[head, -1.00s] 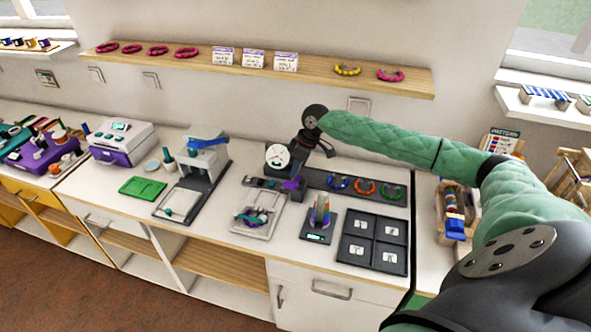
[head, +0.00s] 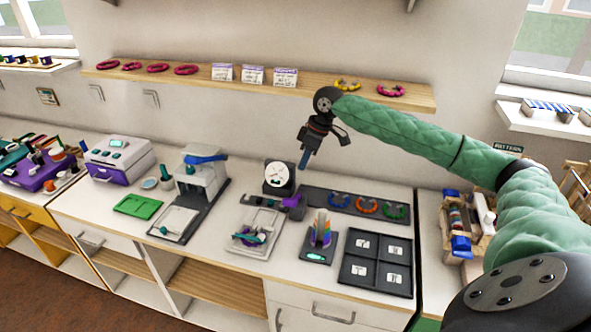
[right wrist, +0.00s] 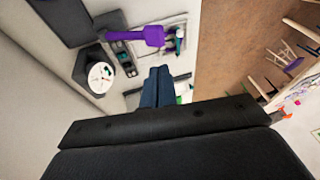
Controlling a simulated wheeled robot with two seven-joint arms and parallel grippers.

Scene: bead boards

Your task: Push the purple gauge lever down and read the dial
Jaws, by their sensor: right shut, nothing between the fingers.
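The gauge's round white dial (head: 277,174) stands upright at the back of the counter, with a dark needle too small to read. The purple lever (head: 292,201) sticks out to the right just in front of the dial. In the right wrist view the lever (right wrist: 148,36) is a purple paddle beside the white dial (right wrist: 101,77). My right gripper (head: 304,161) hangs above and slightly right of the lever, pointing down, with clear space between them. Its blue fingers (right wrist: 157,84) are together and hold nothing. My left gripper is not in view.
A dark tray (head: 353,204) with colored rings lies right of the gauge. A bead holder (head: 320,232) and a grey sorting tray (head: 377,262) stand in front. A white press (head: 203,174) stands left. The wooden shelf (head: 230,85) runs behind, above the counter.

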